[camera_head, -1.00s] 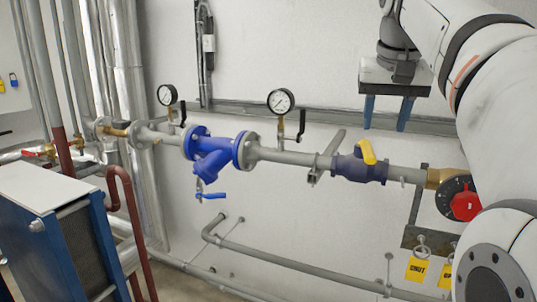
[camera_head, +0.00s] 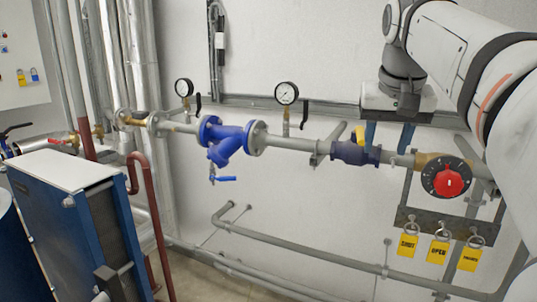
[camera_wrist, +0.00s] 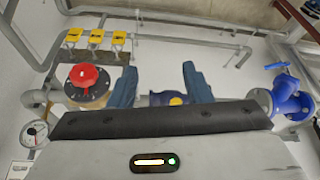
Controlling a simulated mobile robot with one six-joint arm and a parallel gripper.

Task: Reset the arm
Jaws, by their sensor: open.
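My gripper (camera_head: 388,137) hangs at the upper right in the head view, its two blue fingers pointing down and apart. It is open, with nothing seen between the fingers. The fingers overlap the pipe in the picture, near the valve with the yellow handle (camera_head: 360,134); I cannot tell how far off the pipe is. In the wrist view the fingers (camera_wrist: 153,88) also stand apart, with the dark blue valve body (camera_wrist: 165,98) showing behind them. The red knob (camera_head: 448,182) on its black dial is right of my gripper; it also shows in the wrist view (camera_wrist: 88,77).
A blue strainer (camera_head: 226,139) and two gauges (camera_head: 286,93) are on the pipe to the left. Yellow tags (camera_head: 438,251) hang below the knob. A blue plate exchanger (camera_head: 85,225) stands at lower left. The wall below the pipe is open down to a lower grey pipe (camera_head: 310,264).

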